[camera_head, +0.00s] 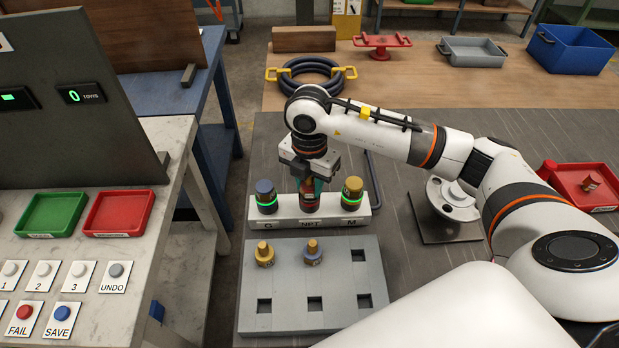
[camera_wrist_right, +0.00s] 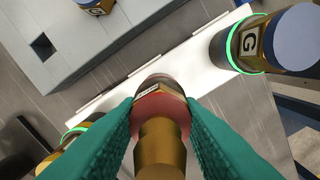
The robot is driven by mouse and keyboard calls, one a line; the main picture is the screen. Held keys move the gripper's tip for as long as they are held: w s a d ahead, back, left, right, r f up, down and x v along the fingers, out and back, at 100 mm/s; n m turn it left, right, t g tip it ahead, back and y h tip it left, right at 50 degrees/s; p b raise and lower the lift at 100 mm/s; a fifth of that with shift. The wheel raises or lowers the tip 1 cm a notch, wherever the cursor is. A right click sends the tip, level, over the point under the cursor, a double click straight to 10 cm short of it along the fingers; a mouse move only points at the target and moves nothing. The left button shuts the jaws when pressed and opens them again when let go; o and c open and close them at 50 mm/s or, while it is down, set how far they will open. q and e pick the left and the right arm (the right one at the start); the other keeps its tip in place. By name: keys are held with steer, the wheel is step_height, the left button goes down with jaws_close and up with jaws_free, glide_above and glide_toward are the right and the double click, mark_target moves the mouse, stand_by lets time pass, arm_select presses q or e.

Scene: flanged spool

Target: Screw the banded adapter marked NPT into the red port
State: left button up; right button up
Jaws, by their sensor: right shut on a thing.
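My right gripper (camera_head: 309,186) points down over the middle place of a white rack, the one labelled NPT (camera_head: 309,222). Its teal fingers (camera_wrist_right: 160,125) are shut on a brass adapter (camera_wrist_right: 161,145) with a reddish band and a small label I cannot read. In the head view this adapter (camera_head: 309,204) stands upright at the rack; whether it is seated or slightly lifted I cannot tell. A blue-topped adapter (camera_head: 265,196) stands at G, also in the wrist view (camera_wrist_right: 262,42). A gold-topped adapter (camera_head: 352,192) stands at M. I cannot pick out the red port with certainty. My left gripper is out of view.
A grey block (camera_head: 340,275) with square holes holds two brass pieces (camera_head: 265,252) in front of the rack. A white flanged spool (camera_head: 452,198) stands right, beneath my right arm. A red tray (camera_head: 590,202) with a red part lies farther right. A button table (camera_head: 60,260) stands left.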

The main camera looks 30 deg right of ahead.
steer(key=m+p, duration=0.1)
steer(key=m, duration=0.4)
steer(key=shift+f+m, duration=0.1)
steer(key=shift+m, duration=0.2)
steer(key=o, duration=1.2)
steer(key=shift+c, duration=0.2)
